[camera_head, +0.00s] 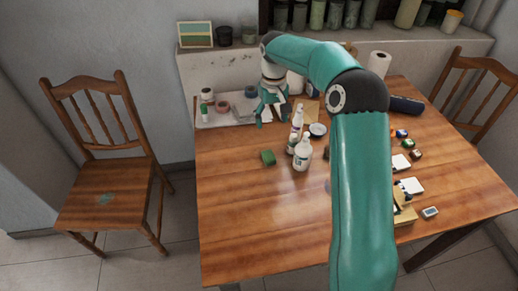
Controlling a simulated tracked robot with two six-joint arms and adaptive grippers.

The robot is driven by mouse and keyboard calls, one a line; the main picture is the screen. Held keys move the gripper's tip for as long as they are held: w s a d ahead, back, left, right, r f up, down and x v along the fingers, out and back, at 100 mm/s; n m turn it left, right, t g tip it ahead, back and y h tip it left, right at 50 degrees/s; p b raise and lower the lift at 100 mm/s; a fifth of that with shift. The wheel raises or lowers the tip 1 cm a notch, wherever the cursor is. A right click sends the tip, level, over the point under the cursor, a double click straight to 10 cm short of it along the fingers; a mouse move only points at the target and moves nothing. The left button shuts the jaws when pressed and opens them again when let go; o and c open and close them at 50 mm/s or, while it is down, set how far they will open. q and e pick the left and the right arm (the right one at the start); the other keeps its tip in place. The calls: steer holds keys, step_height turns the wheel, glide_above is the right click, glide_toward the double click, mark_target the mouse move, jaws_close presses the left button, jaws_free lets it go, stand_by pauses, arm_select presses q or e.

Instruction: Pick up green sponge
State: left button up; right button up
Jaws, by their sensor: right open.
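The green sponge (268,157) lies on the wooden table (240,220), left of the white bottles. My right gripper (271,112) is open and points down over the back part of the table, behind the sponge and apart from it. Nothing shows between its fingers. My right arm crosses the picture from the bottom and hides part of the table's right side. My left gripper is not in view.
A white pump bottle (302,154) and a slim white bottle (297,118) stand just right of the sponge. A pale tray (215,121) with small items is at the back left. The front left of the table is clear. A wooden chair (103,190) stands left.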

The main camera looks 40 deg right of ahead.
glide_above(269, 155)
steer(key=f, duration=0.7)
steer(key=f+p, duration=0.1)
steer(key=f, duration=0.3)
steer(key=shift+s, duration=0.25)
steer(key=shift+a+f+p, duration=0.1)
steer(key=shift+f+p, duration=0.2)
steer(key=shift+f, duration=0.5)
step_height(269, 155, down, 4)
steer(key=shift+w+f+p, duration=0.1)
steer(key=shift+w+p, duration=0.05)
steer(key=shift+p, duration=0.4)
steer(key=c, duration=0.9)
